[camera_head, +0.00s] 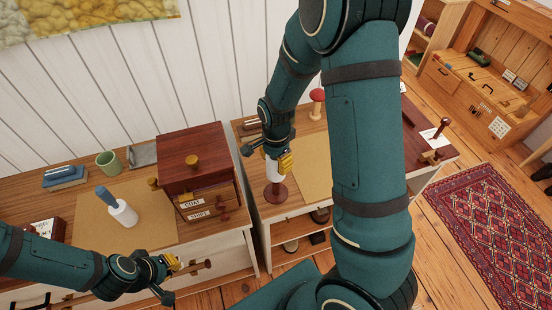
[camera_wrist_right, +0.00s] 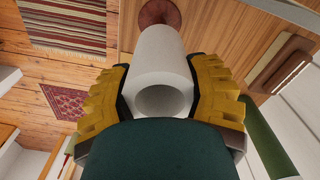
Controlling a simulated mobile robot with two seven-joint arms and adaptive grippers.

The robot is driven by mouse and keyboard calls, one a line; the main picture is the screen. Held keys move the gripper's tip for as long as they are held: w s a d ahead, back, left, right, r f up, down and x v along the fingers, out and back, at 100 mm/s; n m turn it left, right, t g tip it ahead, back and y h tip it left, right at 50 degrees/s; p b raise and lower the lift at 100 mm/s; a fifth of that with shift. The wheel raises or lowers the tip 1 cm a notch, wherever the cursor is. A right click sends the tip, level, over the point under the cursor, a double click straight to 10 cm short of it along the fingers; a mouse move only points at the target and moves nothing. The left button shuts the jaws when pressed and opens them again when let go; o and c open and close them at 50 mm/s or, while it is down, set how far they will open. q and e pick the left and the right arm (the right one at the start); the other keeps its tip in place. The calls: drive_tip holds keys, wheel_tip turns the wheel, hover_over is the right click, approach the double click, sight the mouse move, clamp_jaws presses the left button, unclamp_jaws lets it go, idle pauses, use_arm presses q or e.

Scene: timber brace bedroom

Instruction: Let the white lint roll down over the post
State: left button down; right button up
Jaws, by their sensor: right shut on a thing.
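The white lint roll (camera_head: 272,171) is upright in my right gripper (camera_head: 277,160), just above the dark red round base of the post (camera_head: 275,196). In the right wrist view, yellow finger pads close on both sides of the roll (camera_wrist_right: 160,60), and the red base (camera_wrist_right: 159,12) shows beyond its far end. The post's shaft is hidden, and I cannot tell whether it is inside the roll. My left gripper (camera_head: 172,277) is open and empty by the front of the left cabinet.
A dark red drawer box (camera_head: 200,160) stands left of the post. A red-topped wooden stand (camera_head: 317,104) is behind it to the right. A blue-handled white roller (camera_head: 122,212) and a green cup (camera_head: 108,162) are on the left cabinet. A tan mat (camera_head: 311,160) lies bare right of the post.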

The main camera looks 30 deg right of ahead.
drive_tip(key=shift+f+b, duration=2.45)
drive_tip(key=shift+f, duration=1.05)
drive_tip(key=shift+f+b, duration=0.85)
drive_tip(key=shift+f, duration=0.35)
drive_tip(key=o, duration=1.3)
drive_tip(key=shift+c, duration=0.2)
wheel_tip(320, 180, up, 12)
drive_tip(key=shift+s, duration=0.1)
